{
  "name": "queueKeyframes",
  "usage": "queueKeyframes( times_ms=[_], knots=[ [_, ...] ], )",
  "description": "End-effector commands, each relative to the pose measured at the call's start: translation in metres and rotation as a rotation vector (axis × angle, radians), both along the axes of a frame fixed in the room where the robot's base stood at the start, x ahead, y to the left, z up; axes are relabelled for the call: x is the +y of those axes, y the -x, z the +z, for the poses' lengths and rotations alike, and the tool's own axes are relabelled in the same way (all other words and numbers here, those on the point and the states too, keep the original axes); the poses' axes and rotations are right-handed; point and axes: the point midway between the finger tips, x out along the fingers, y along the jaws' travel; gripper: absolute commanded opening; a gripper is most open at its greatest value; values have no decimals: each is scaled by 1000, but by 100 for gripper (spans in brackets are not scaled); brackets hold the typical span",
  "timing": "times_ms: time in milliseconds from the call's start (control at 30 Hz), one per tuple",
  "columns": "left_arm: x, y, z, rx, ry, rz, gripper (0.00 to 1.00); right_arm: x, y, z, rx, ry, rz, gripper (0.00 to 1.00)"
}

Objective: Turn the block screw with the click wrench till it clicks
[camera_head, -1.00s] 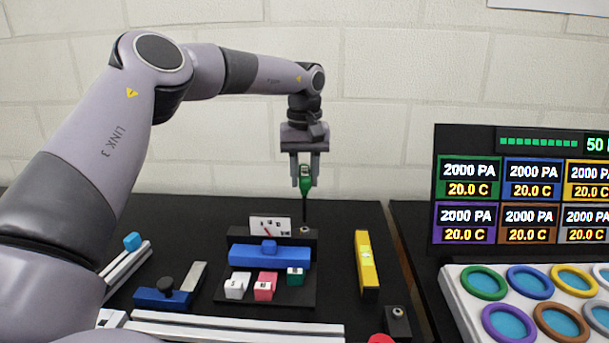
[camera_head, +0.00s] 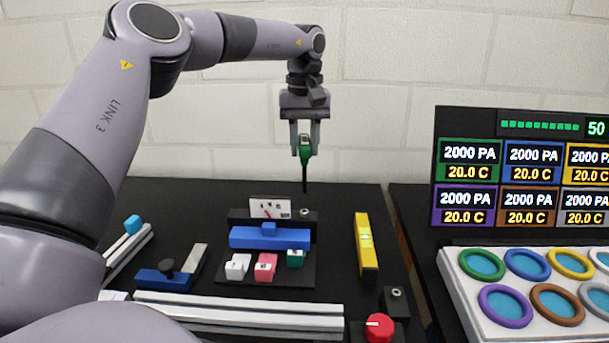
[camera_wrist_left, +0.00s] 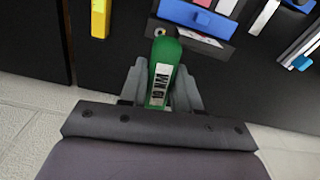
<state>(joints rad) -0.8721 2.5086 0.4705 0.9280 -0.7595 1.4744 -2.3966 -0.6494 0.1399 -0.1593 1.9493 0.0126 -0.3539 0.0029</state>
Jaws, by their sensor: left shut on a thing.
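The green click wrench (camera_head: 306,150) hangs upright with its thin black shaft pointing down. My left gripper (camera_head: 305,142) is shut on its green handle, which also shows in the left wrist view (camera_wrist_left: 163,75). A small round screw (camera_head: 304,212) sits on the right end of the black block (camera_head: 240,219) at the back of the fixture. The shaft tip appears slightly above and behind this screw, apart from it. In the left wrist view the screw (camera_wrist_left: 159,32) shows just past the wrench handle. The wrench tip is hidden there. My right gripper is not in view.
A white dial card (camera_head: 270,208) stands behind the blue bar (camera_head: 269,238). A yellow level (camera_head: 366,247) lies to the right. Another black block (camera_head: 396,300) with a round top and a red knob (camera_head: 380,328) are nearer. Aluminium rails (camera_head: 240,316) lie in front.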

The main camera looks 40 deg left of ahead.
Motion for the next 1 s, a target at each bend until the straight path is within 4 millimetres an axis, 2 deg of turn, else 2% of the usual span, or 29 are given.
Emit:
queueKeyframes(
  times_ms=[267,1000],
  knots=[
    [0,0,2,0,-1,202,0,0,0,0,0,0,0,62],
    [0,0,7,0,0,1089,0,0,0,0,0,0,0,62]
  ],
)
